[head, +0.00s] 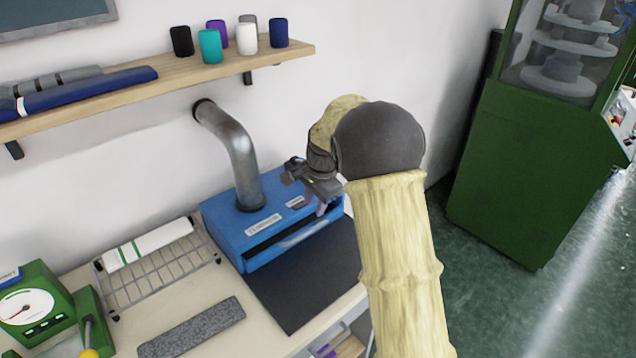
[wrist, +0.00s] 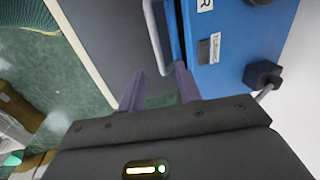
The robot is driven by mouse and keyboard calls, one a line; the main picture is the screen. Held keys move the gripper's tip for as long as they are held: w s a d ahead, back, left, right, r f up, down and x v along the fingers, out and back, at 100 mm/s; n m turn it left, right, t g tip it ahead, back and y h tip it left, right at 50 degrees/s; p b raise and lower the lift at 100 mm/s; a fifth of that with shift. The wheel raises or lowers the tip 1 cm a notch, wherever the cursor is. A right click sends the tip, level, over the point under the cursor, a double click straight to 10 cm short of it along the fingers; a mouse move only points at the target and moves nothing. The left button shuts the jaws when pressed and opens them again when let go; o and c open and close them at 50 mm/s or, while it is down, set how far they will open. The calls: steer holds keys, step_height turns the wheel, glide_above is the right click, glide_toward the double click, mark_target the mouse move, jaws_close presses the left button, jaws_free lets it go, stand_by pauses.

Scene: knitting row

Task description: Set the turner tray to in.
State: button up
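The turner is a blue box (head: 226,222) with labels on top and a dark slot along its front, below the shelf. It also shows in the wrist view (wrist: 245,40). A pale bar handle (wrist: 153,40) stands off a narrow blue front (wrist: 174,35), which I take to be the tray; how far out it sits I cannot tell. My gripper (head: 322,209) is at the right end of the turner's front in the head view. In the wrist view its purple fingers (wrist: 159,70) are apart, with the handle's near end between their tips; contact is unclear.
A grey pipe (head: 240,160) rises from the turner to the wall. A dark mat (head: 305,280) lies in front of it. A wire rack (head: 160,270), a grey pad (head: 192,328) and a green dial scale (head: 32,305) are to the left. A green cabinet (head: 530,170) stands right.

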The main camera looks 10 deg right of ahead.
step_height(320, 180, up, 8)
steer(key=s, duration=0.1)
steer(key=shift+d+f, duration=0.2)
steer(key=shift+d, duration=0.15)
steer(key=shift+s, duration=0.1)
steer(key=s+d+f+n, duration=0.1)
steer(key=s+n, duration=0.3)
steer(key=s, duration=0.4)
steer(key=s+d+f+n, duration=0.2)
steer(key=s+f+n, duration=0.1)
steer(key=s, duration=0.6)
steer(key=s+d+f+n+h, duration=0.1)
steer(key=s+f+n, duration=0.2)
steer(key=s, duration=0.5)
steer(key=shift+s+d+f+n+t+p, duration=0.2)
steer(key=shift+d+f+n+t+p, duration=0.2)
steer(key=shift+n, duration=0.4)
steer(key=shift+r, duration=0.1)
